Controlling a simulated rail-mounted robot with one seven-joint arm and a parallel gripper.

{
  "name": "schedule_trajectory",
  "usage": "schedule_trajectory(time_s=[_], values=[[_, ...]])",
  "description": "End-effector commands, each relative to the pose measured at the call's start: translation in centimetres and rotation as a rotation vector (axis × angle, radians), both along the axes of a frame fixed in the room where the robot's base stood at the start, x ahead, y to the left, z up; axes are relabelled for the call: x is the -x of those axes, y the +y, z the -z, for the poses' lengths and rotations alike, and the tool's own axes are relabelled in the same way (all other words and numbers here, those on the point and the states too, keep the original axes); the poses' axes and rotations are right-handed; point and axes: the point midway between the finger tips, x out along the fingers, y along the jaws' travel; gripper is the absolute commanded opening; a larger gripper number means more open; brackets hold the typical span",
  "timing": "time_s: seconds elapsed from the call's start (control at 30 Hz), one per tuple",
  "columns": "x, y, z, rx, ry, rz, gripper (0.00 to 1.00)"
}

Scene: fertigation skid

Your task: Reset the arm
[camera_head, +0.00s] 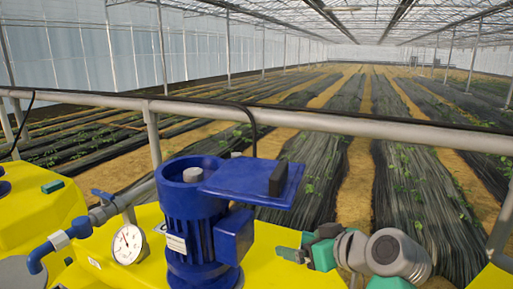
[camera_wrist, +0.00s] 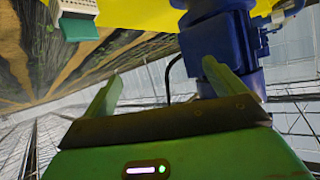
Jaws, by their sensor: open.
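My gripper (camera_wrist: 162,70) shows in the wrist view as two green fingers spread apart with nothing between them. In the head view it appears as green parts (camera_head: 292,248) at the lower middle, pointing left, with my grey arm joints behind it on the right. The blue motor unit (camera_head: 188,212) stands to the left of the gripper, on the yellow housing. In the wrist view the motor (camera_wrist: 222,42) is beyond the right finger, overlapping it in the picture. I cannot tell the exact gap between them.
A grey rail (camera_head: 330,122) crosses behind the motor, with a black cable (camera_head: 252,130) over it. A dial gauge (camera_head: 128,244) and blue piping (camera_head: 60,240) are left of the motor. A white-and-green block (camera_wrist: 78,18) shows in the wrist view. Crop rows lie beyond the rail.

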Motion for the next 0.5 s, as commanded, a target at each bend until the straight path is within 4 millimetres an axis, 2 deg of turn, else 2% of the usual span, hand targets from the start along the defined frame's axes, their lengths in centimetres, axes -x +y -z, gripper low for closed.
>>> schedule_trajectory(time_s=[0.03,0.17,0.37,0.5], values=[[0.8,1.5,1.4,0.039,-0.009,0.081,0.95],[3.9,4.4,2.0,0.083,-0.086,0.289,0.95],[10.1,8.1,-0.1,0.056,-0.252,0.474,0.95],[15.0,10.1,-2.3,0.000,-0.371,0.551,0.95]])
